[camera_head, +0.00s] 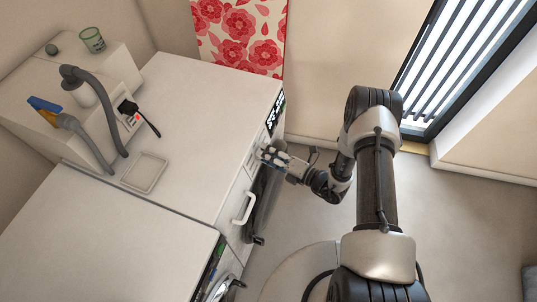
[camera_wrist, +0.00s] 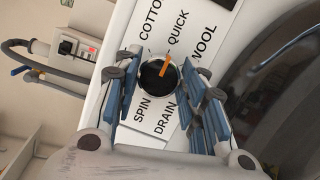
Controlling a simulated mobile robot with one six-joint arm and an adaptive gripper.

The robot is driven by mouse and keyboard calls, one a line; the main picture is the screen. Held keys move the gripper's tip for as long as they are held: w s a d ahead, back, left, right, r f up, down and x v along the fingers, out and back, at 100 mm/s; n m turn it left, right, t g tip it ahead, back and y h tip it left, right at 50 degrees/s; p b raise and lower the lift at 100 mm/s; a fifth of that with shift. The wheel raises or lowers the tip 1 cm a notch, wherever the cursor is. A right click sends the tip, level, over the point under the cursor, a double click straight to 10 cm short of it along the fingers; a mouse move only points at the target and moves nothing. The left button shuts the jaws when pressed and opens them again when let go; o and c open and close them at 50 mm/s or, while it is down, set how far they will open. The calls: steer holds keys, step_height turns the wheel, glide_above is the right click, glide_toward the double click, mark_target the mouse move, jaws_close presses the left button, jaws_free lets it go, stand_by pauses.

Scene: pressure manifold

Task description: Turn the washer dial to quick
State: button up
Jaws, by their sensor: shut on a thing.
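The washer dial (camera_wrist: 158,76) is a round black knob with a pale rim and an orange pointer (camera_wrist: 165,66). It sits on a white panel (camera_wrist: 185,62) lettered COTTO (cut off at the edge), QUICK, WOOL, DRAIN and SPIN. The pointer is directed up and slightly right, toward the QUICK label (camera_wrist: 178,30). My gripper (camera_wrist: 160,85) has its blue-grey fingers on both sides of the dial and is shut on it. In the head view my gripper (camera_head: 268,154) is at the front of the white cabinet row, and the dial is hidden there.
The washer's dark round door (camera_wrist: 285,85) is right of the panel in the wrist view. A white counter (camera_head: 190,120) with a grey tap (camera_head: 98,85) is at left in the head view. A white handle (camera_head: 244,208) projects nearby. Open floor (camera_head: 300,225) lies in front.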

steer(key=o, duration=1.1)
steer(key=shift+c, duration=0.2)
steer(key=shift+d, duration=0.1)
steer(key=v, duration=1.2)
